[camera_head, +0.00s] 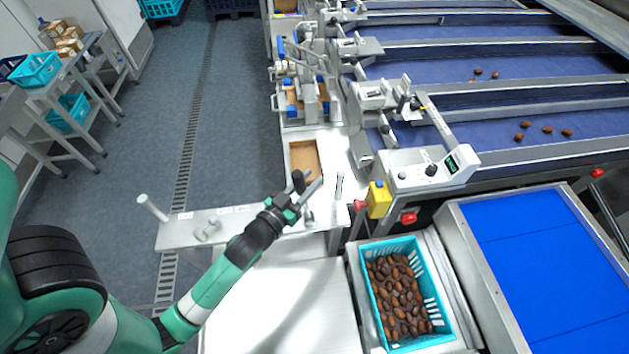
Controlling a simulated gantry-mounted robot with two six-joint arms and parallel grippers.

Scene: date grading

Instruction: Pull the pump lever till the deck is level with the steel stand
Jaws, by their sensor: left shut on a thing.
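My left gripper (300,196) comes in from the lower left on the green arm. It is shut on what looks like the pump lever, which is mostly hidden at the jaws. A dark grip end (298,180) shows there, over the narrow grey shelf. A broad bare steel surface (290,315), perhaps the deck, lies below the shelf. To its right a steel stand (440,252) holds a turquoise crate (364,282) of brown dates. I cannot tell the height difference between the two surfaces from this steep view. My right gripper is not in view.
A yellow box (379,200), red buttons and a control box (432,168) sit right of the gripper. A cardboard tray (305,160) lies beyond it. A blue belt (540,265) is at the right.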

